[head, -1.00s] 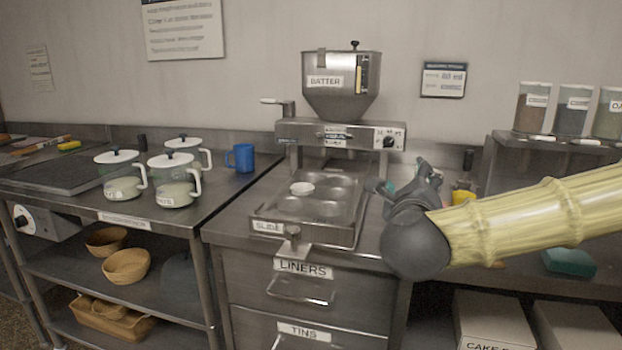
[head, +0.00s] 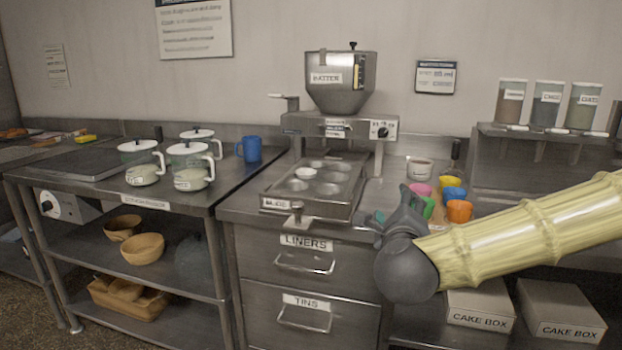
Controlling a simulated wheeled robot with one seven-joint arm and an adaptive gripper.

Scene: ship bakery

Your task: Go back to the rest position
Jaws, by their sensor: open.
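My gripper (head: 388,212) is at the end of my arm, which reaches in from the right edge of the head view. It is open, and I see nothing in it. It hangs in front of the counter, to the right of the tin tray and near the coloured cups. My wrist and arm hide part of the counter behind them.
The batter machine (head: 341,82) stands behind the muffin tray (head: 268,202), which holds one white liner (head: 305,173). Coloured cups, one orange (head: 459,211), stand right of it. White-lidded jugs (head: 188,167) and a blue mug (head: 249,148) are on the left table. Cake boxes (head: 480,310) sit below.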

